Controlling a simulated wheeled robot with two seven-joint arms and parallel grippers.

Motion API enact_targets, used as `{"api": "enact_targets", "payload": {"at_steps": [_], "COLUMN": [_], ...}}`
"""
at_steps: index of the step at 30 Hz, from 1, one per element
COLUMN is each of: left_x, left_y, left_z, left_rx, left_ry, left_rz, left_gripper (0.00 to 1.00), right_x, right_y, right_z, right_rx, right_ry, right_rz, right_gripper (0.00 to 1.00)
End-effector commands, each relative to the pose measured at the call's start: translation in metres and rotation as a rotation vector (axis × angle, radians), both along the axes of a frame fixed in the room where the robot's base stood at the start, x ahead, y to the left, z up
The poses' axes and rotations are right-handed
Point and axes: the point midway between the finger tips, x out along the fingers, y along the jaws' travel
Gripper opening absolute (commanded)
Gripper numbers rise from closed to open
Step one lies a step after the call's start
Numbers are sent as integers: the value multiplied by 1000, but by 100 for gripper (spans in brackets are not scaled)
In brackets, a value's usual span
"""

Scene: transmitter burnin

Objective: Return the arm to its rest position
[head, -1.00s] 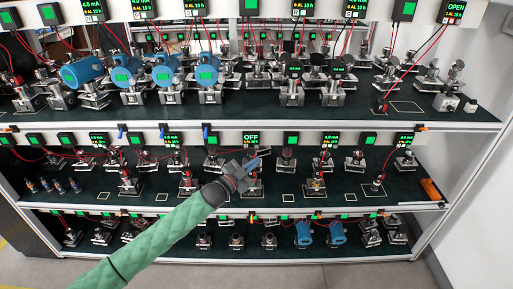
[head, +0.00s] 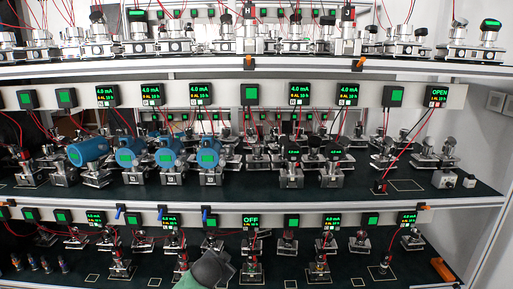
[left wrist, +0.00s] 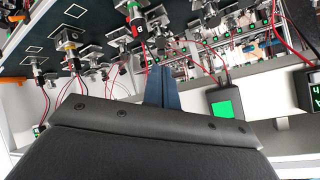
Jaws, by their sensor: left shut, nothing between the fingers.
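My left arm (head: 203,272), in a green sleeve, comes in at the bottom edge of the head view, in front of the lowest visible shelf. Its gripper is hard to make out there. In the left wrist view the blue fingers of my left gripper (left wrist: 163,88) are together, with nothing held between them. They point toward the shelf fixtures, and a gap to these cannot be judged. My right arm and gripper are not in view.
Racked shelves hold many transmitters on metal stands, including blue ones (head: 88,151), with red wires hanging. A display reading OFF (head: 250,220) is on the lower rail, and one reading OPEN (head: 438,95) is at upper right. A green-lit box (left wrist: 223,106) is close beside the fingers.

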Motion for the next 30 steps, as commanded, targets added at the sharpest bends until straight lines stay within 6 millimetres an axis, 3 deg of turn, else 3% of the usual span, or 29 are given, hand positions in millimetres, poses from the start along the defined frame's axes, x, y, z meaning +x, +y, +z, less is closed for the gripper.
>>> {"api": "enact_targets", "payload": {"at_steps": [9, 20, 30], "left_x": [-92, -203, -324], "left_y": [29, 49, 59], "left_z": [-72, -154, -234], "left_rx": [-55, -137, -198], "left_ry": [260, 464, 648], "left_rz": [187, 315, 414], "left_gripper": [0, 0, 0], "right_x": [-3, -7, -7], "right_y": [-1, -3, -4], "right_z": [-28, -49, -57], "right_rx": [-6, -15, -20], "right_ry": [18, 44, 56], "right_rz": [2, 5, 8], "right_gripper": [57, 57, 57]}}
